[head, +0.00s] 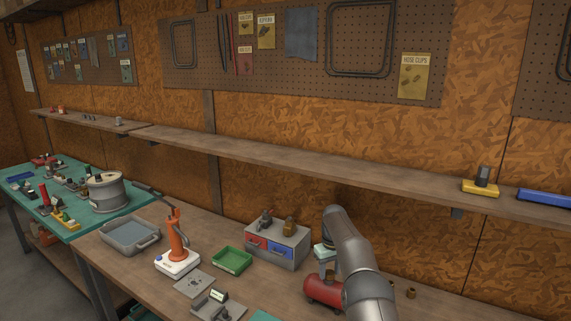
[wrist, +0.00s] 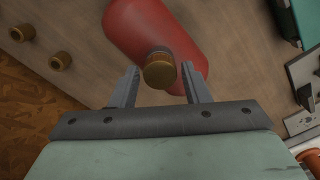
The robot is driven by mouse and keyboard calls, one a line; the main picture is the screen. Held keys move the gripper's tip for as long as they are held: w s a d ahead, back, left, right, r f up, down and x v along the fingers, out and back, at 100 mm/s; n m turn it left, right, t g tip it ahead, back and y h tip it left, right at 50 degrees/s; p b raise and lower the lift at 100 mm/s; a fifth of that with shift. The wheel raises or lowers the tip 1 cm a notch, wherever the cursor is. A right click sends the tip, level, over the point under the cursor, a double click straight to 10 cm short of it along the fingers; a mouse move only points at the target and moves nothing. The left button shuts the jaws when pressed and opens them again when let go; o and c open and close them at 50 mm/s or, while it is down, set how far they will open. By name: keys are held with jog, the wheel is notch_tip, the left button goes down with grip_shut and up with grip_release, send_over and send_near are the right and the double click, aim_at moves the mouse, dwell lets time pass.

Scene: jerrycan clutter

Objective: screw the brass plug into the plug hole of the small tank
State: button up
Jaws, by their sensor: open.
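The small red tank (head: 323,289) lies on the bench beneath my gripper. In the wrist view the red tank (wrist: 150,25) fills the top middle. A brass plug (wrist: 160,72) shows at the tank's near side, between my fingertips. It overlaps the tank in the picture; I cannot tell how deep it sits in the hole, which is hidden. My gripper (wrist: 160,78) is open, one finger on each side of the plug, with a visible gap on both sides. In the head view my arm partly covers the tank.
Two other brass pieces (wrist: 60,60) stand on the bench at left in the wrist view; one brass piece (head: 411,293) shows right of my arm. A grey drawer box (head: 285,258), green tray (head: 232,259) and orange-handled device (head: 177,245) stand left. A shelf (head: 330,166) runs behind.

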jog(key=c, duration=0.7)
jog(key=m, duration=0.5)
jog(key=shift+p, duration=0.4)
jog(key=m, duration=0.5)
jog(key=shift+m, duration=0.3)
jog(key=shift+m, duration=0.5)
jog(key=m, duration=0.3)
jog(key=shift+m, duration=0.3)
